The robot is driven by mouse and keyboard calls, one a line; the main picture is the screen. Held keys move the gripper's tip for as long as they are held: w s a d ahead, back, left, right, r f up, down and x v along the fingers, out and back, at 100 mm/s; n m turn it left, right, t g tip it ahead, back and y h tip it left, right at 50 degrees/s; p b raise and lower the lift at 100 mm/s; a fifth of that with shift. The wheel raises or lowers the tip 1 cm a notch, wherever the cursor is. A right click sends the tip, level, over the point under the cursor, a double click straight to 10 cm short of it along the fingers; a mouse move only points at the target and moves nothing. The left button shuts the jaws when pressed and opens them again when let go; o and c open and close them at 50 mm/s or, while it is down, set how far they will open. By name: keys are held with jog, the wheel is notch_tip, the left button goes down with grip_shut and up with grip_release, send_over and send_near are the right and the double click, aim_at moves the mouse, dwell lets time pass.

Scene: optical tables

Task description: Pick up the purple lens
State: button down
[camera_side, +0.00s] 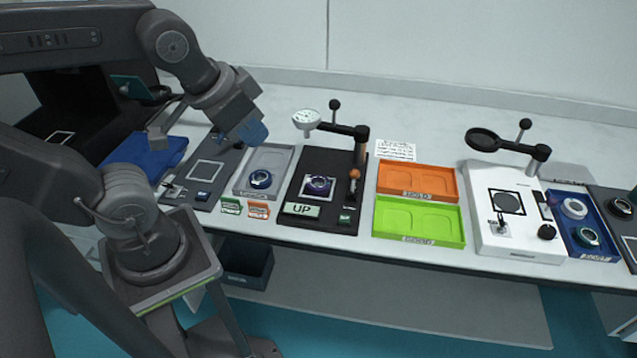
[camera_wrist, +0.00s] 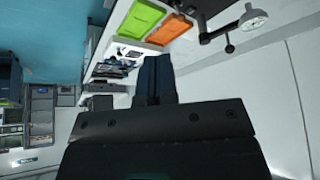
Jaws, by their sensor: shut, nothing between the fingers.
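A purple-rimmed lens (camera_side: 319,185) lies on the black station plate, inside a pale square outline, next to the "UP" sign. My gripper (camera_side: 254,133) is in the air at the upper left, behind and left of the black station, well away from the lens. Its blue fingers are shut and empty. In the wrist view the shut fingers (camera_wrist: 157,78) point toward the trays and the far tables. The purple lens cannot be made out in the wrist view.
A grey tray (camera_side: 277,158) holds a blue-rimmed lens (camera_side: 260,179). A lamp on an arm (camera_side: 307,119) overhangs the black station. Orange (camera_side: 447,181) and green (camera_side: 455,216) trays look empty. A white station (camera_side: 484,185) and a blue tray (camera_side: 565,211) with lenses stand right.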

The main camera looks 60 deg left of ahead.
jog(key=c, duration=1.8)
grip_release()
jog(key=o, duration=1.6)
jog(key=shift+o, duration=0.2)
jog(key=n+g, duration=0.6)
jog(key=n, duration=0.5)
send_over(318, 183)
notch_tip(318, 183, down, 14)
jog(key=r, duration=0.1)
notch_tip(318, 183, down, 14)
jog(key=shift+f, duration=0.2)
